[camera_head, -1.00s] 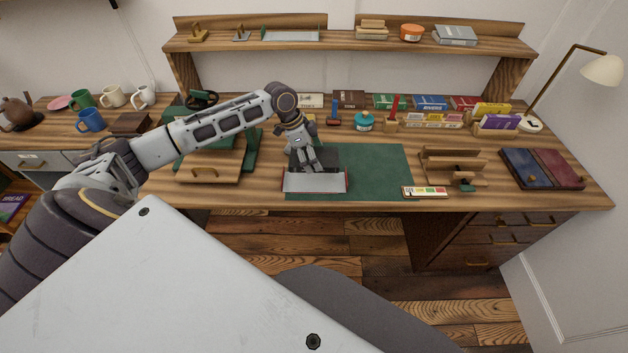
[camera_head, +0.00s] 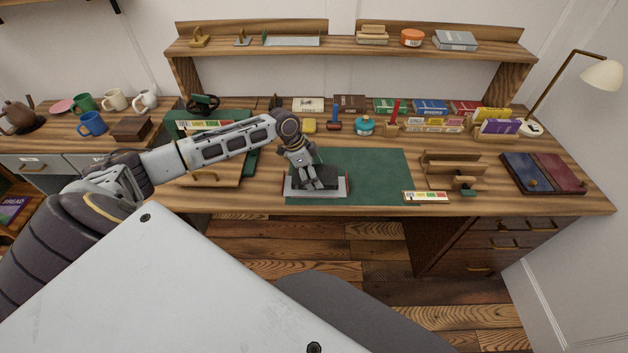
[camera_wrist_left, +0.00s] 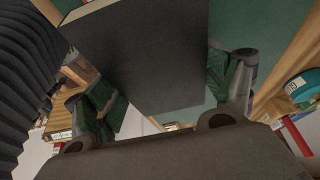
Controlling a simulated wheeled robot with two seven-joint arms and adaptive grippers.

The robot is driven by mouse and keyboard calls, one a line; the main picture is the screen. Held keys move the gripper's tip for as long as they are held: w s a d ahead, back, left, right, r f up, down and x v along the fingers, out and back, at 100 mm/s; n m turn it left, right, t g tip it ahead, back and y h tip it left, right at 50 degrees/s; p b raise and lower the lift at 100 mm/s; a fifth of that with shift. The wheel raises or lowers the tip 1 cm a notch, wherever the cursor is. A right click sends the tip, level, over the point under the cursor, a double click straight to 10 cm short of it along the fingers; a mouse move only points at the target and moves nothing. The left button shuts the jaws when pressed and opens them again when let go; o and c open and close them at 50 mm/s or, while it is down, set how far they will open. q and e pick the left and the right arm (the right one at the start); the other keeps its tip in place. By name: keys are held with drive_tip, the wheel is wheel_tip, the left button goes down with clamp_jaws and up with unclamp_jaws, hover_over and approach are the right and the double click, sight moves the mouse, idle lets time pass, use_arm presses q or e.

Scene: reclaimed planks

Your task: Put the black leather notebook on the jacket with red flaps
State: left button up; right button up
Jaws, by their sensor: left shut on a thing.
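My left gripper (camera_head: 313,184) is shut on the black leather notebook (camera_head: 328,173). The notebook also shows as a dark slab between the fingers in the left wrist view (camera_wrist_left: 155,55). The jacket (camera_head: 300,193) is a pale grey sheet with red edges, lying at the front edge of the green desk mat (camera_head: 375,175). My right gripper is not in view.
Stamps and small boxes line the back. The mat's right part is clear.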

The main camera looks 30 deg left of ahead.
use_arm(q)
drive_tip(key=shift+f, duration=1.7)
drive_tip(key=o, duration=1)
drive_tip(key=shift+f, duration=0.1)
drive_tip(key=shift+o, duration=0.2)
drive_tip(key=shift+v, duration=6.1)
